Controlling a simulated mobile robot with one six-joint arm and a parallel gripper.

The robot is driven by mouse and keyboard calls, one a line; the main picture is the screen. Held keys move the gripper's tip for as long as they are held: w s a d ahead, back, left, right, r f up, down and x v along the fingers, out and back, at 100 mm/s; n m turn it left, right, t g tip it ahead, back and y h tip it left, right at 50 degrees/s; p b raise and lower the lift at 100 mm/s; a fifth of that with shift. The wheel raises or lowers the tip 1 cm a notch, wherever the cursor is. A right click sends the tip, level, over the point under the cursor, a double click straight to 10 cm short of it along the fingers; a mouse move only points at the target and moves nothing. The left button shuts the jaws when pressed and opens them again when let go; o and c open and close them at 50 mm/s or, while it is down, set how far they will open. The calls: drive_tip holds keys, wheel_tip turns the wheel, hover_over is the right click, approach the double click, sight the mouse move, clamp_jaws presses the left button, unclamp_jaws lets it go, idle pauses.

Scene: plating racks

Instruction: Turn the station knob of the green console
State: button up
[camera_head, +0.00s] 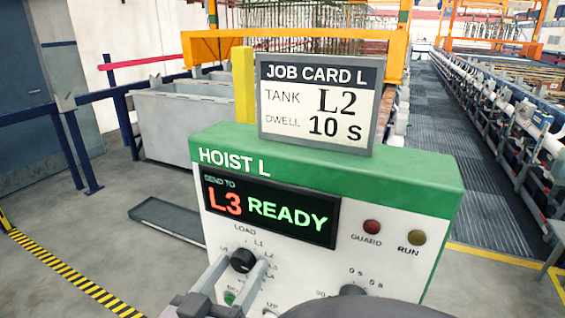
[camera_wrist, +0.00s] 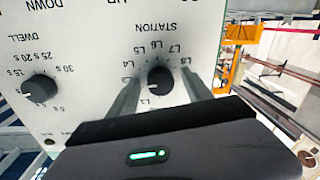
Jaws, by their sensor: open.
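The green-topped console (camera_head: 330,165) labelled HOIST L stands in front of me. Its display (camera_head: 268,207) reads SEND TO L3 READY. The black station knob (camera_head: 242,261) is on the white front panel, low on the left. It also shows in the wrist view (camera_wrist: 160,80), among labels such as L4 to L8. My gripper (camera_head: 246,264) is open, with one finger on each side of the knob. In the wrist view, my gripper (camera_wrist: 160,84) has gaps at both sides of the knob; contact cannot be told. The job card (camera_head: 318,103) on top reads TANK L2, DWELL 10 S.
The dwell knob (camera_wrist: 38,88) is on the same panel, partly hidden in the head view by my arm. A red GUARD lamp (camera_head: 372,227) and a yellow RUN lamp (camera_head: 417,237) are at right.

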drive_tip(key=shift+s, duration=0.1)
drive_tip(key=shift+c, duration=1.3)
clamp_jaws()
